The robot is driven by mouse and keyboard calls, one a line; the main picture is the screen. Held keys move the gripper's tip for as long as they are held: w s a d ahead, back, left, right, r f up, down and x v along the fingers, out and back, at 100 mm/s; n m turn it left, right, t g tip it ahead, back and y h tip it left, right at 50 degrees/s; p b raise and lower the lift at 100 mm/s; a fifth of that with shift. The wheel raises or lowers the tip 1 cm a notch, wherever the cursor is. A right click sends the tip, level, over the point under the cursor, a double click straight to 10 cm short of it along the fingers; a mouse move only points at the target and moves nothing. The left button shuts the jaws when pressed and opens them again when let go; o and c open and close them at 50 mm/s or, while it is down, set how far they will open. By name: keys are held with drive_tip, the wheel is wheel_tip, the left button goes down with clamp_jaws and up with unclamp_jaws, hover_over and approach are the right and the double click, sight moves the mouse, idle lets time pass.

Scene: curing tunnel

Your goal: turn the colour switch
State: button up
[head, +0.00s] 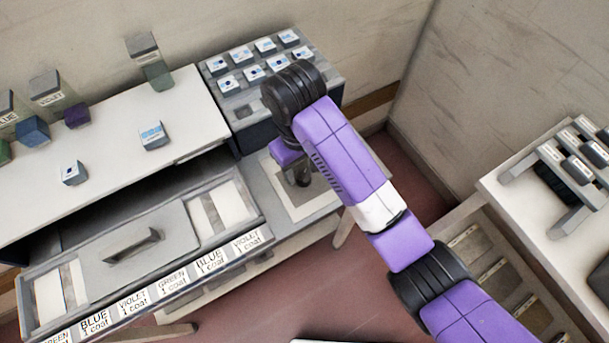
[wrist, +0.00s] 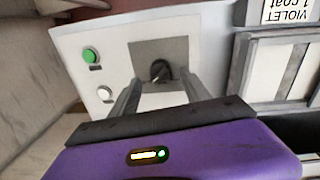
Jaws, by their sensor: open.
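The switch is a dark round knob (wrist: 161,70) on a grey square plate, set in a pale control panel (wrist: 115,45) in the wrist view. My gripper (wrist: 160,82) is open, its two fingers pointing at the knob, one on either side in the picture. I cannot tell whether they touch it. In the head view my gripper (head: 298,177) is over the panel (head: 322,207) at the right end of the machine, and my arm hides the knob. The knob's pointer direction is not readable.
A green button (wrist: 91,54) and a white button (wrist: 104,93) sit left of the knob. The machine's front has colour labels (head: 173,283) and a handled cover (head: 140,245). Cubes stand on the white top (head: 110,135); a labelled block rack (head: 330,75) is behind. A bench (head: 545,205) is right.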

sight(303, 174)
drive_tip(key=shift+f+b, duration=0.6)
drive_tip(key=shift+f, duration=1.4)
drive_tip(key=shift+c, duration=0.2)
clamp_jaws()
